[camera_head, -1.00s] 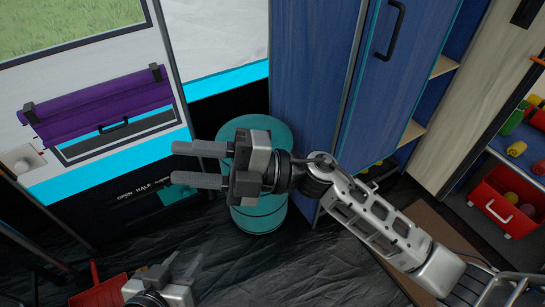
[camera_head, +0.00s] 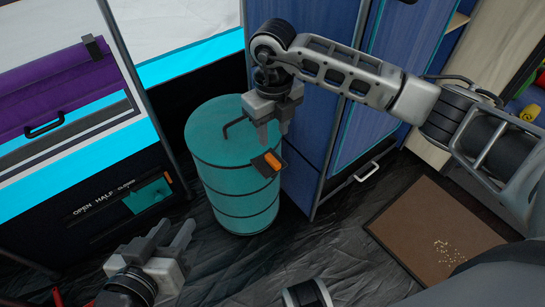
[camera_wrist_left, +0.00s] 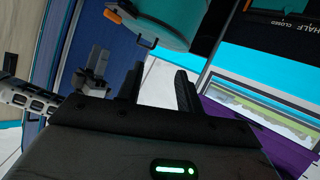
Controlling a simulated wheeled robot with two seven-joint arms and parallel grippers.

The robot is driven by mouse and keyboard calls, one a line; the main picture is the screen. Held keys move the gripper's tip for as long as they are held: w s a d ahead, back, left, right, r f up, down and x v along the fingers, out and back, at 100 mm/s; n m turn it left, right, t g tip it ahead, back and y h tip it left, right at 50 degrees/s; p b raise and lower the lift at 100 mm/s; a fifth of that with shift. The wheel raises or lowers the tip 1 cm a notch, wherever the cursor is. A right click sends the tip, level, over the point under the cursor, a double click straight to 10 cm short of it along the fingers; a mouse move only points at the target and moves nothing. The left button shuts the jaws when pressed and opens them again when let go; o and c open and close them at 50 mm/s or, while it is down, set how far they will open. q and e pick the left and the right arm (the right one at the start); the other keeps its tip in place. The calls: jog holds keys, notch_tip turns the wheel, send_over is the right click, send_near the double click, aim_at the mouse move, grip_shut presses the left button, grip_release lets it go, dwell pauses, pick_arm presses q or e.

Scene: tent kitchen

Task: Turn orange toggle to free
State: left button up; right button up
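The orange toggle (camera_head: 272,161) sits on a dark plate on the front upper side of the teal drum (camera_head: 235,180). It also shows near the top of the left wrist view (camera_wrist_left: 112,16). My right gripper (camera_head: 274,138) points down just above the toggle, its fingers apart and nothing seen between them; I cannot tell if it touches the plate. My left gripper (camera_head: 177,232) is low and left of the drum, open and empty. Its two dark fingers stand apart in the left wrist view (camera_wrist_left: 158,85). Any lettering by the toggle is too small to read.
A bent black handle (camera_head: 236,126) stands on the drum's top near my right gripper. A blue cabinet (camera_head: 310,130) stands close on the right. A dark panel marked OPEN HALF CLOSED (camera_head: 80,235) is on the left. A brown mat (camera_head: 405,215) lies on the floor.

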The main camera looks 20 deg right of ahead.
aim_at(273, 159)
notch_tip(273, 159, down, 8)
jog(key=shift+f+b, duration=0.1)
jog(key=shift+b, duration=0.85)
pick_arm(q)
jog(key=shift+d+r+t+h, duration=0.2)
jog(key=shift+r+t, duration=0.15)
jog(key=shift+r, duration=0.15)
jog(key=shift+d+r+t+h, duration=0.15)
jog(key=shift+r+t+h, duration=0.05)
jog(key=shift+r+t, duration=0.2)
pick_arm(e)
jog(key=shift+f, duration=0.55)
grip_shut()
